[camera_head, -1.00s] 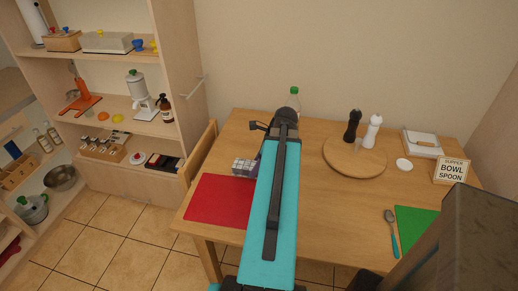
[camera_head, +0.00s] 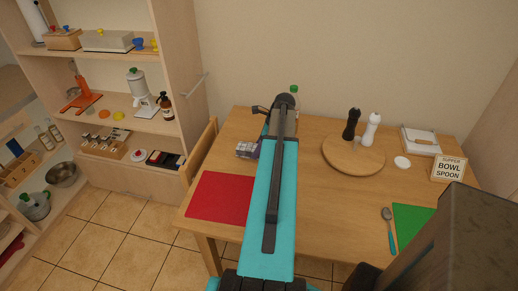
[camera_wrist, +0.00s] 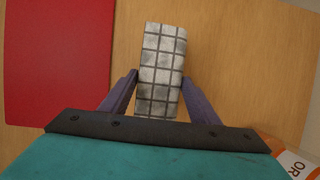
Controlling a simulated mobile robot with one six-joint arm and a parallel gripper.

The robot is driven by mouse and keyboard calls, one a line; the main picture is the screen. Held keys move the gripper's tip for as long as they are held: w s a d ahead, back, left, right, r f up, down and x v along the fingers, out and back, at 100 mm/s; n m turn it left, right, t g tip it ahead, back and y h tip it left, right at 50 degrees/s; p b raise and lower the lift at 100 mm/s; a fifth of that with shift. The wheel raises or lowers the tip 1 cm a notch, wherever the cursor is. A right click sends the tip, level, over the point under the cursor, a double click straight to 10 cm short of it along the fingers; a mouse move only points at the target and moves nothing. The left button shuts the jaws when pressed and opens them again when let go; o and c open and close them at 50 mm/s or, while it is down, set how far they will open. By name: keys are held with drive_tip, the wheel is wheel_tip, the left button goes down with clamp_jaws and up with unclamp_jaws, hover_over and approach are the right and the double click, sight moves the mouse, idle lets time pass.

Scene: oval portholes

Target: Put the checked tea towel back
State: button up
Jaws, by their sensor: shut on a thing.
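The checked tea towel (camera_wrist: 161,70) is a folded light-grey strip with dark grid lines. In the wrist view it lies between the two purple fingers of my gripper (camera_wrist: 160,82), which is shut on it. In the head view my gripper (camera_head: 248,149) is over the left back part of the table, beyond the red mat. The towel (camera_head: 250,144) shows there only as a small patch, partly hidden by my gripper and arm. I cannot tell its height above the table.
A thin rail (camera_head: 194,86) sticks out from the shelf unit's side (camera_head: 178,60). A chair (camera_head: 203,150) stands at the table's left. The red mat (camera_head: 220,198) lies near the front-left edge. A green-capped bottle (camera_head: 294,90) stands behind my arm; a round board (camera_head: 352,157) lies right.

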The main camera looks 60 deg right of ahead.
drive_tip(key=shift+w+d+f, duration=0.1)
drive_tip(key=shift+w+d, duration=0.2)
drive_tip(key=shift+d, duration=0.2)
drive_tip(key=shift+w+d, duration=0.25)
drive_tip(key=shift+d, duration=0.2)
drive_tip(key=shift+f, duration=0.15)
drive_tip(key=shift+f+p, duration=0.8)
drive_tip(key=shift+f, duration=0.8)
drive_tip(key=shift+f, duration=0.15)
drive_tip(key=o, duration=0.9)
